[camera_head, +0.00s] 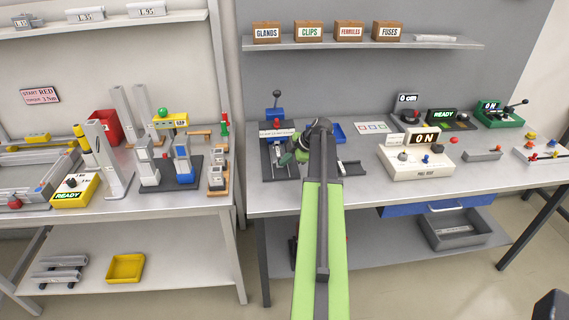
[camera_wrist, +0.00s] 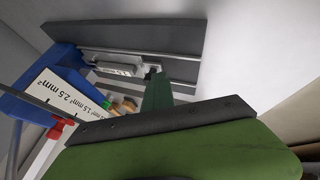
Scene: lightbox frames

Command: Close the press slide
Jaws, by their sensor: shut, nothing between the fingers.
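The press (camera_head: 275,114) stands on the right bench at its left end, with a blue body, a black-knobbed lever, a white label strip and a dark base (camera_head: 266,168). My gripper (camera_head: 291,158) is low at the right side of the press, its tip small and dark green. In the wrist view the green fingertip (camera_wrist: 157,92) is shut and empty, close to a dark grey rail (camera_wrist: 130,38). A light grey piece with small print (camera_wrist: 114,70), perhaps the slide, lies along the rail. I cannot tell whether the fingertip touches it. My arm hides part of the area.
In the wrist view, the white size label (camera_wrist: 60,100) and blue body (camera_wrist: 20,95) are close on the left. A dark flat piece (camera_head: 351,168) lies right of my arm. A cream control box (camera_head: 415,162) reading ON stands further right. A card with coloured squares (camera_head: 373,128) lies behind.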

